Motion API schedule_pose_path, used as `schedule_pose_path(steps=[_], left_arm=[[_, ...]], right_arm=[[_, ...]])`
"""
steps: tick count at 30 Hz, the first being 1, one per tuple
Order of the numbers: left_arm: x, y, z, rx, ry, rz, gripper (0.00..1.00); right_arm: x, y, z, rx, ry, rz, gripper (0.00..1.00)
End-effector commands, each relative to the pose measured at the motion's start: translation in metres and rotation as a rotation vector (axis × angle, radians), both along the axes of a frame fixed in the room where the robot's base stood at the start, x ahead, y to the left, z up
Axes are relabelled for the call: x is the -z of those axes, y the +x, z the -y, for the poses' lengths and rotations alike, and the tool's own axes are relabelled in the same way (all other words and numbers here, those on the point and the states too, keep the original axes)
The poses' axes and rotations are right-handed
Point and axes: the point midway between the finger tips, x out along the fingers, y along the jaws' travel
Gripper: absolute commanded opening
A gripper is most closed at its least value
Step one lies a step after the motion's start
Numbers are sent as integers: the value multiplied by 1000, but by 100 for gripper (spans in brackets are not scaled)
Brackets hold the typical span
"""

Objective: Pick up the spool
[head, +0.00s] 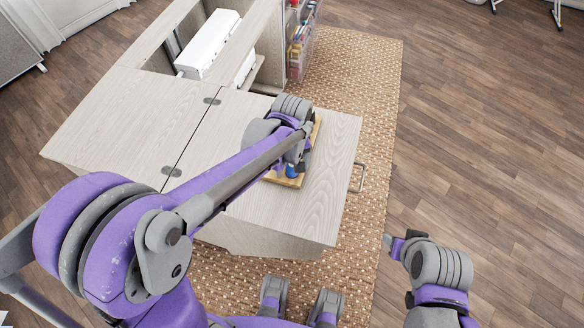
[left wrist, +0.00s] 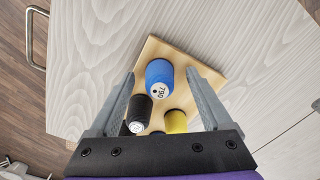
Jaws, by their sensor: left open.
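A blue spool (left wrist: 160,72) with a white label at its end stands on a wooden board (left wrist: 212,75). In the left wrist view it lies between the spread fingers of my left gripper (left wrist: 160,78), with a gap on both sides. A black spool (left wrist: 138,112) and a yellow spool (left wrist: 177,121) stand nearer the gripper's base. In the head view my open left gripper (head: 296,166) is over the board (head: 284,181), and the blue spool (head: 291,171) shows partly below it. My arm hides most of the board there. My right gripper (head: 388,242) is small at the lower right.
The board lies on the pale wooden cabinet top (head: 325,195), whose right edge has a metal handle (head: 359,177). A white sewing machine (head: 208,45) sits in the cabinet's opening. A rack of coloured items (head: 300,40) is at the back.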

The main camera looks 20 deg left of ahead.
Motion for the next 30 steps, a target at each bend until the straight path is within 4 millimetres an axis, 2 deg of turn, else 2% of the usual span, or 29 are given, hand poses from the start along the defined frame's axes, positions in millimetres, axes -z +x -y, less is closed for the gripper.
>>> schedule_pose_path(steps=[8,21,22,30], left_arm=[[4,0,0,0,0,0,83],[3,0,0,1,0,0,4],[3,0,0,1,0,0,0],[1,0,0,1,0,0,0]], right_arm=[[0,0,0,0,0,0,50],[0,0,0,0,0,0,50],[0,0,0,0,0,0,50],[0,0,0,0,0,0,50]])
